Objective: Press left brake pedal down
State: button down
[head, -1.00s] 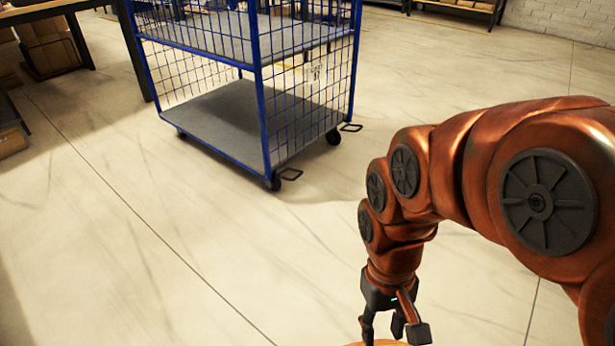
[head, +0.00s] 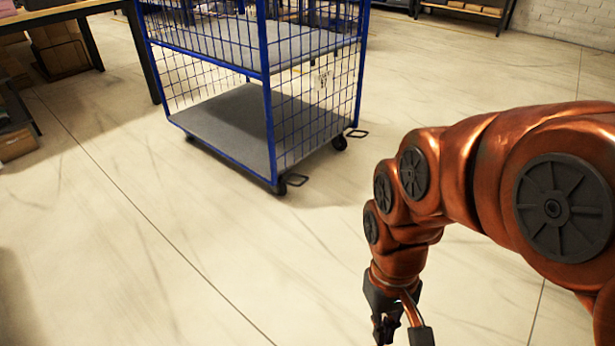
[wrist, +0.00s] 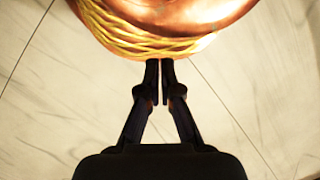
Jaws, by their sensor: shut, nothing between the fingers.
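The blue wire-sided cart (head: 266,100) stands on the floor ahead, left of my arm. Two dark loop-shaped brake pedals stick out at its lower right side by the casters. The left pedal (head: 296,180) is by the near corner caster, and the other pedal (head: 357,134) is by the caster farther back. I cannot tell whether either is pressed. My gripper (head: 385,338) hangs low at the bottom of the head view, apart from the cart and pedals. In the wrist view my gripper (wrist: 160,64) has its fingers together and empty. No pedal shows there.
A dark-framed table (head: 75,12) with boxes (head: 60,48) beneath stands at the far left. A shelf (head: 465,10) stands at the back right by a white brick wall (head: 570,22). The pale floor between my gripper and the cart is clear.

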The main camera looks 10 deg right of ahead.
jog(key=w+a+r+t+y+p, duration=0.1)
jog(key=a+r+p, duration=0.2)
jog(key=r+p, duration=2.55)
jog(key=s+d+r+p, duration=0.1)
jog(key=d+r+p, duration=0.1)
jog(key=r+p, duration=1.4)
jog(key=s+d+r+h+p, duration=0.1)
jog(key=s+r+p, duration=0.1)
jog(key=r+p, duration=1.4)
notch_tip(320, 180, up, 4)
jog(key=shift+d+r, duration=0.1)
jog(key=shift+d, duration=0.25)
jog(key=shift+s, duration=0.1)
